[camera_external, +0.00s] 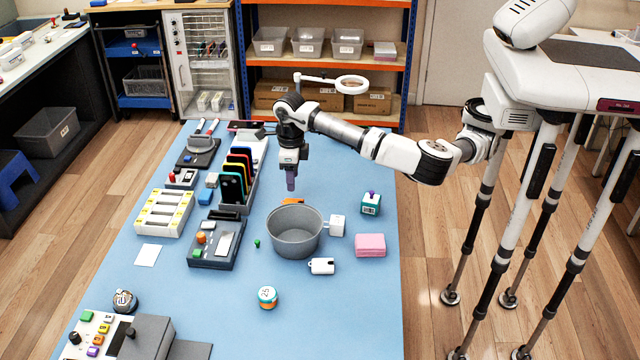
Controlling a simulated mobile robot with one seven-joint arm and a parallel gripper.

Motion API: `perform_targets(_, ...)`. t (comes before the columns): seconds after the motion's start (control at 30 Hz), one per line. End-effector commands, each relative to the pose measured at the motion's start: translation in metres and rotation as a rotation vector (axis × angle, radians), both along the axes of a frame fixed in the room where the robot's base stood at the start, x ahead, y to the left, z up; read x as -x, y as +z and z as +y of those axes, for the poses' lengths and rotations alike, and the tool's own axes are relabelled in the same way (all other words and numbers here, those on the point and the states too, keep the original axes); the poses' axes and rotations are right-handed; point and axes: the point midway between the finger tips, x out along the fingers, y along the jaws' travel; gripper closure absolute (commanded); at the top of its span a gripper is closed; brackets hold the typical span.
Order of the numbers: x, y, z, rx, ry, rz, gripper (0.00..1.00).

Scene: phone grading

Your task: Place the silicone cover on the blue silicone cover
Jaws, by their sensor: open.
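My gripper (291,184) points down over the blue table, above and behind the grey pot; its fingers look open and nothing is clearly held between them. A flat orange piece (293,201) lies on the table just below the fingertips, partly hidden by the pot's rim; it may be a silicone cover, but I cannot tell. Several phone-shaped covers stand upright in a grey rack (251,192) left of my gripper. I cannot tell for sure which is the blue silicone cover.
The grey pot (294,244) stands close in front of my gripper. A magnifier lamp (351,84) rises behind. The right front of the table is clear.

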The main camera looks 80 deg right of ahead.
Motion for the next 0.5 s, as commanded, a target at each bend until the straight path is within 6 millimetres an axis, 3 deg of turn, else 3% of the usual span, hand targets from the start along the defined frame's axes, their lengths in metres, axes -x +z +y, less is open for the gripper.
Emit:
perform_targets(0.2,0.000,0.030,0.000,-0.001,0.000,-0.001,0.52)
perform_targets(0.5,0.000,0.035,0.000,0.000,-0.001,0.000,0.52)
